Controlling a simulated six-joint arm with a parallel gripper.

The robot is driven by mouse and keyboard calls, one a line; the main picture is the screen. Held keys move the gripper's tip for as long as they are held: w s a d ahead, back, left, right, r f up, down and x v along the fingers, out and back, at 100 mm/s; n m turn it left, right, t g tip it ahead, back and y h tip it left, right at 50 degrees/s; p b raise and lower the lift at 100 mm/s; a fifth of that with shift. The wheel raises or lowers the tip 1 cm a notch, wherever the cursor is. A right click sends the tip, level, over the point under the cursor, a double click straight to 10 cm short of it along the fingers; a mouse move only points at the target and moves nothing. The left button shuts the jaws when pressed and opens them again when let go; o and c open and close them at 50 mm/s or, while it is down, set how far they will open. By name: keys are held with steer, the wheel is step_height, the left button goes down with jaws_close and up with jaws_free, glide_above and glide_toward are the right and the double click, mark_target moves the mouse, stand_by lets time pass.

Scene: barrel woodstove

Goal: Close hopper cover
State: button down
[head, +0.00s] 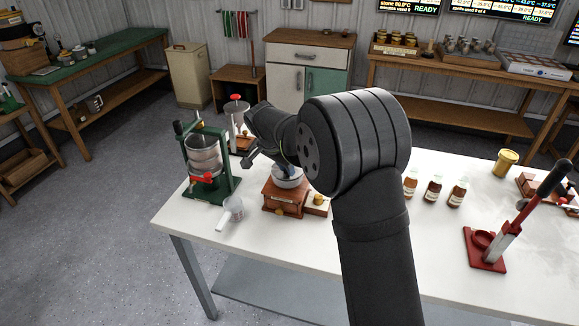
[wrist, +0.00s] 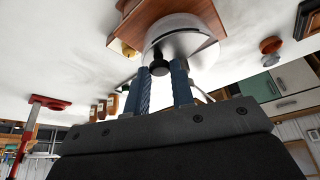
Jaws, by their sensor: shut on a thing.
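A wooden grinder (head: 284,201) stands on the white table, with a rounded metal hopper (head: 291,182) on top. In the wrist view the metal hopper (wrist: 190,40) is close, above the brown wooden body (wrist: 165,12). A black knob (wrist: 159,67) shows at the hopper's edge, between my two blue fingers. My gripper (wrist: 162,72) is shut on this knob. How far the cover is open cannot be told clearly.
A green press (head: 207,165) stands left of the grinder, with a white-handled scoop (head: 234,210) in front. Several small brown bottles (head: 433,190) stand to the right, then a red lever press (head: 487,250). The table's front (head: 270,248) is clear.

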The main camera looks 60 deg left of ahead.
steer(key=shift+s+a+m+h, duration=0.25)
steer(key=shift+s+m+h, duration=0.1)
steer(key=shift+m, duration=0.6)
steer(key=shift+s+a+m+h, duration=0.25)
steer(key=shift+m+h, duration=0.1)
steer(key=shift+m, duration=0.6)
steer(key=c, duration=1.2)
jaws_free()
steer(key=shift+c, duration=0.2)
steer(key=v, duration=1.7)
steer(key=shift+r, duration=0.15)
